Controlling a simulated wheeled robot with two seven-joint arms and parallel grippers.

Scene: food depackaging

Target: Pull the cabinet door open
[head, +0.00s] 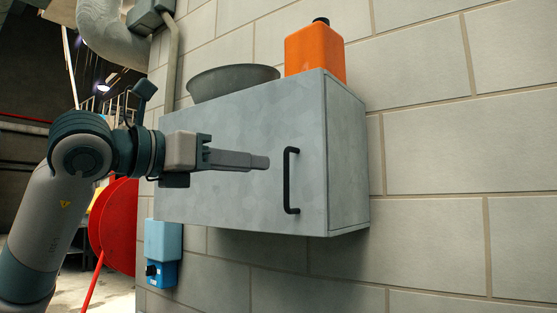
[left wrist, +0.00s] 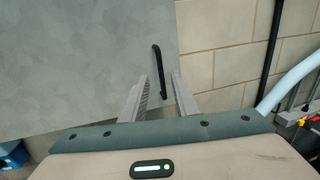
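The grey metal cabinet (head: 348,150) is mounted on the block wall, and its front door (head: 225,120) looks shut. A black bar handle (head: 287,181) stands upright near the door's right edge. My left gripper (head: 264,162) points right in front of the door, its tips a little left of the handle and apart from it. In the left wrist view the two fingers (left wrist: 160,80) are spread with nothing held. The handle (left wrist: 156,62) shows there beyond and between the fingertips. My right gripper is in neither view.
A dark bowl (head: 232,80) and an orange container (head: 315,50) stand on top of the cabinet. A blue box (head: 162,242) hangs on the wall below its left end. The wall to the right is clear.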

